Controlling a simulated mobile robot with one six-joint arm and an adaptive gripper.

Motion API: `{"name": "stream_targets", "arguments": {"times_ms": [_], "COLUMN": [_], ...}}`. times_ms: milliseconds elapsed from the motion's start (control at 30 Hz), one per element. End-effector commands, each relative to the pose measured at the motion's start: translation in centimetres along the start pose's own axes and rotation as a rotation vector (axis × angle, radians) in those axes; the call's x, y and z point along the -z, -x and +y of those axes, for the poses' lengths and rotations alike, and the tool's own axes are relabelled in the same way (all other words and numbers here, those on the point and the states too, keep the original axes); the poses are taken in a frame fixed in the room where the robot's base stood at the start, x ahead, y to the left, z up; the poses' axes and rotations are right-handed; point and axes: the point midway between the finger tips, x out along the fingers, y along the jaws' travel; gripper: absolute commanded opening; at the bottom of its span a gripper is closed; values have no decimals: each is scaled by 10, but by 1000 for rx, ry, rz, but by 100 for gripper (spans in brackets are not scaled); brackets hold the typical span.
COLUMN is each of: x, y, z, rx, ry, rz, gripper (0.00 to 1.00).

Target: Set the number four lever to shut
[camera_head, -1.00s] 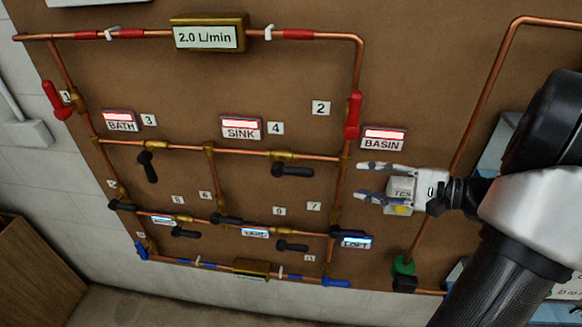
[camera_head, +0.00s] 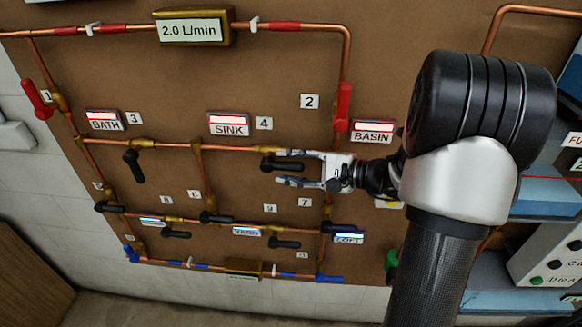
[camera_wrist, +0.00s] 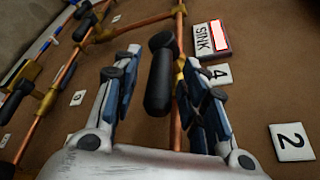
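The number four lever (camera_head: 270,165) is a black handle on a brass valve in the upper copper branch pipe, below the number 4 tag (camera_head: 264,123). It points right, roughly along the pipe. My gripper (camera_head: 284,168) is open, with one finger above and one below the lever in the head view. In the wrist view the lever (camera_wrist: 158,82) lies between the two spread fingers (camera_wrist: 160,58), with visible gaps on both sides. The 4 tag (camera_wrist: 219,74) and SINK sign (camera_wrist: 211,39) are to its right there.
The number 3 lever (camera_head: 134,166) hangs down on the same pipe at left. The red number 2 lever (camera_head: 343,107) is above my wrist, near the BASIN sign (camera_head: 373,131). Several black levers, including one (camera_head: 284,244), sit below. A gauge (camera_head: 190,30) reads 2.0 L/min.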

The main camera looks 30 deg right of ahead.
Motion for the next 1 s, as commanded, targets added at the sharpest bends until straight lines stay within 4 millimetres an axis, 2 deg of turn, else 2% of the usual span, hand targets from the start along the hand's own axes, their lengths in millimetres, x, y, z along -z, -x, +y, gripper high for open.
{"name": "stream_targets", "arguments": {"times_ms": [267, 833, 1000], "x": [0, 0, 0], "y": [-1, -1, -1], "z": [0, 0, 0], "rx": [0, 0, 0], "ry": [0, 0, 0], "rz": [0, 0, 0], "gripper": [39, 1, 0]}}
